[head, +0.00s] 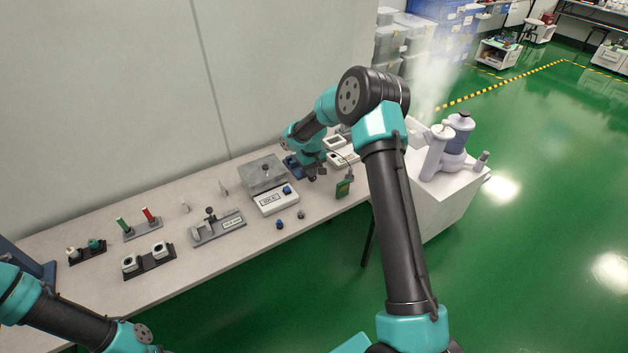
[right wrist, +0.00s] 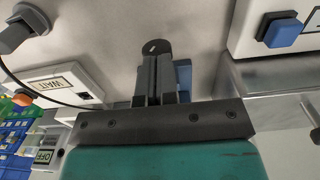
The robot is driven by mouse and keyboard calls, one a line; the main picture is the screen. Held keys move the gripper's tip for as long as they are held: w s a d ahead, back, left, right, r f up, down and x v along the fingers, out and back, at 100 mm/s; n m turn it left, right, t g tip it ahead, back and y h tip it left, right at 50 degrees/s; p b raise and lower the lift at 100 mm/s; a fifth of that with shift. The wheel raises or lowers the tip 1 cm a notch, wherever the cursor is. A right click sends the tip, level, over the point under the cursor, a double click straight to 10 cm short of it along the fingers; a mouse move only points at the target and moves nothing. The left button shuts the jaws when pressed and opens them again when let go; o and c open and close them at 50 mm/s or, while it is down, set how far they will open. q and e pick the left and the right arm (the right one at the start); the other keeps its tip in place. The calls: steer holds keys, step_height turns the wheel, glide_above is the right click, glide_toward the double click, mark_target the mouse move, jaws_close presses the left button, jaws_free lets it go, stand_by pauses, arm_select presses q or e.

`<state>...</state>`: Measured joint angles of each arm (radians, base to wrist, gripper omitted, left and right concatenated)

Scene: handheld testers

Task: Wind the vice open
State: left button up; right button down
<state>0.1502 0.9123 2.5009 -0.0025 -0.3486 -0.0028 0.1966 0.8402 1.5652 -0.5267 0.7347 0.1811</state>
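The vice (head: 292,165) is a small blue body at the far right part of the bench, mostly hidden behind my right gripper. In the right wrist view, part of its blue body (right wrist: 184,76) shows beside the fingers. A dark round disc with a white mark (right wrist: 155,46), seemingly the vice's handle, shows at the fingertips. My right gripper (head: 317,173) is at the vice, its fingers (right wrist: 155,62) close together over the disc's lower part, seemingly shut on the handle. The jaws are hidden. My left arm shows at lower left; its gripper is out of view.
A white box with a blue button (head: 276,200) and a grey metal block (head: 263,174) stand left of the vice. A white WAIT box (right wrist: 52,84) and a green handheld tester (head: 343,188) are close by. A clamp fixture (head: 218,228) lies farther left. A cable crosses nearby.

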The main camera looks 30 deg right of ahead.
steer(key=shift+s+a+f, duration=0.1)
steer(key=shift+a+f, duration=0.15)
stand_by(0.4)
steer(key=shift+r, duration=0.5)
steer(key=shift+d, duration=0.1)
steer(key=shift+d+f, duration=0.1)
steer(key=shift+d, duration=0.65)
steer(key=shift+f, duration=0.2)
steer(key=shift+a+r, duration=0.1)
steer(key=shift+a, duration=0.1)
stand_by(0.3)
steer(key=shift+a+f, duration=0.3)
steer(key=shift+a, duration=0.35)
stand_by(1.4)
